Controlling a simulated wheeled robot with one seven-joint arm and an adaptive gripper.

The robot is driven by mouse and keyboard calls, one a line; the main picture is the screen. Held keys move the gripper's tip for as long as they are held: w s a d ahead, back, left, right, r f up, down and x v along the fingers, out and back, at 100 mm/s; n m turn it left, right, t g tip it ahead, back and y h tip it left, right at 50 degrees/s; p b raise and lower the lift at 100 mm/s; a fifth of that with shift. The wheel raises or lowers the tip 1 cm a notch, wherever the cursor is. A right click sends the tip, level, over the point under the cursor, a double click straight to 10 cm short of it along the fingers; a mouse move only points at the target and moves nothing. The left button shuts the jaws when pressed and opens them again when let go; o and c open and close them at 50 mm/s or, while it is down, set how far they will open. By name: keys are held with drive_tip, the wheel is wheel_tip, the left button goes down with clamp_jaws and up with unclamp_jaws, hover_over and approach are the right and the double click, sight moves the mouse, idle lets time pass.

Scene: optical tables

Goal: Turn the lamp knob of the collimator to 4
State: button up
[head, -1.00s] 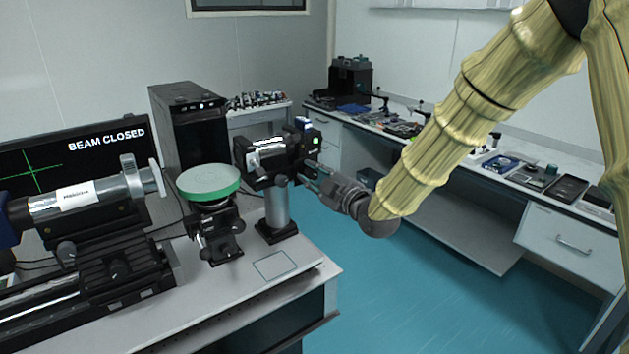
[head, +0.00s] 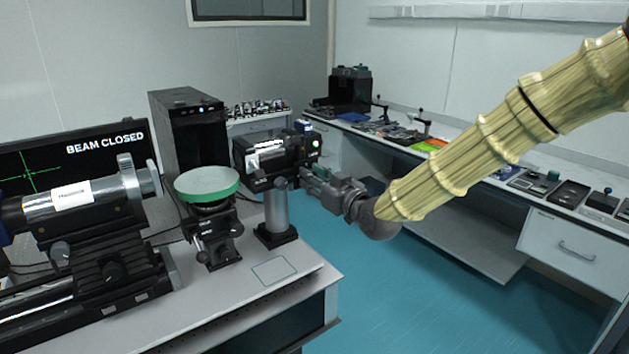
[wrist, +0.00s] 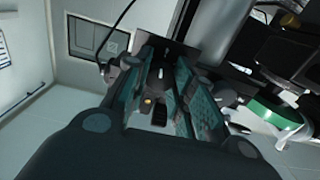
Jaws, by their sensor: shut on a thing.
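The collimator (head: 252,158) looks to be the black unit with a silver label and a small green light, on a silver post (head: 277,208) at the table's right corner. My gripper (head: 307,176) reaches it from the right, with its fingertips at the unit's right side. In the wrist view, my gripper (wrist: 163,84) has its two dark teal-padded fingers closed in on a small dark part. I take this part to be the lamp knob; it is mostly hidden between the fingers. The knob's numbers and pointer cannot be read.
A green-topped round stage (head: 207,183) stands left of the post and also shows in the wrist view (wrist: 275,115). A silver tube instrument (head: 75,193) lies further left, before a monitor (head: 70,165) reading "BEAM CLOSED". Side benches line the back right; the blue floor between is clear.

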drive_tip(key=shift+d+m, duration=0.1)
drive_tip(key=shift+m, duration=1.1)
drive_tip(key=o, duration=1.1)
drive_tip(key=shift+c, duration=0.2)
drive_tip(key=v, duration=1.2)
drive_tip(key=shift+f, duration=0.1)
